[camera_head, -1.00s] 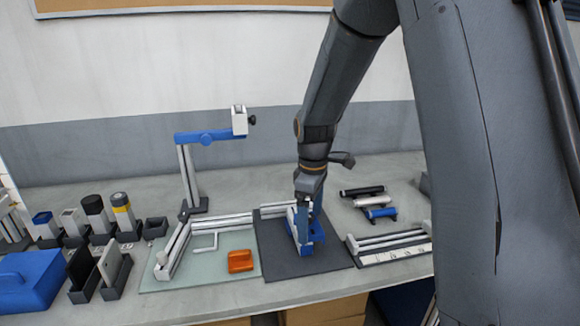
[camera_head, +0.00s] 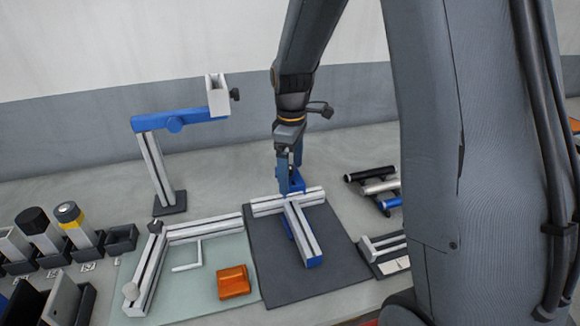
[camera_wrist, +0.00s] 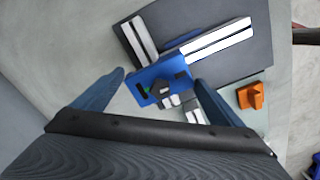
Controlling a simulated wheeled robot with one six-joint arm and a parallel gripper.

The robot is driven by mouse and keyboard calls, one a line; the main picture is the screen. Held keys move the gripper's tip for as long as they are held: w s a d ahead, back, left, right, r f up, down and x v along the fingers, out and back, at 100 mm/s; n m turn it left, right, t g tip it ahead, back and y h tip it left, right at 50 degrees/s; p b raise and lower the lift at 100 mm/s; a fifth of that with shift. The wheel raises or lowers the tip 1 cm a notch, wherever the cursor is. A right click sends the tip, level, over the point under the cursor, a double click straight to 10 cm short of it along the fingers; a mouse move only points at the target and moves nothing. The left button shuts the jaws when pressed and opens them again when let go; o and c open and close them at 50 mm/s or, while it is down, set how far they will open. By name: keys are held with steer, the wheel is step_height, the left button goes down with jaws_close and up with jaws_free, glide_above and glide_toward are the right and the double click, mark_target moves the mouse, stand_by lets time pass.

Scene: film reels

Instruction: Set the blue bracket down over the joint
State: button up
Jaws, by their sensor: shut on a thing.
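My gripper (camera_head: 291,184) is shut on the blue bracket (camera_head: 298,186), at the back of the dark mat. In the wrist view the bracket (camera_wrist: 148,85) sits between my two fingertips, a flat blue plate with a dark knob or hole in its middle. Two silver profiles meet in a T on the mat; one runs across (camera_head: 318,193) and one comes forward (camera_head: 305,238) with a blue end. The bracket is over or just behind their joint, which it partly hides. I cannot tell whether it touches the profiles.
A glass-like plate (camera_head: 190,285) with a silver frame and an orange block (camera_head: 234,282) lies left of the mat (camera_head: 268,270). A blue-armed stand (camera_head: 158,165) rises behind it. Dark, silver and blue cylinders (camera_head: 380,186) lie to the right.

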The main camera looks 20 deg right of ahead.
steer(key=shift+a+f+b, duration=0.1)
steer(key=shift+f+b, duration=1.6)
steer(key=shift+f, duration=0.5)
steer(key=shift+p, duration=0.6)
steer(key=shift+f+b, duration=0.45)
steer(key=shift+f, duration=0.6)
stand_by(0.4)
steer(key=o, duration=1)
steer(key=shift+r, duration=0.1)
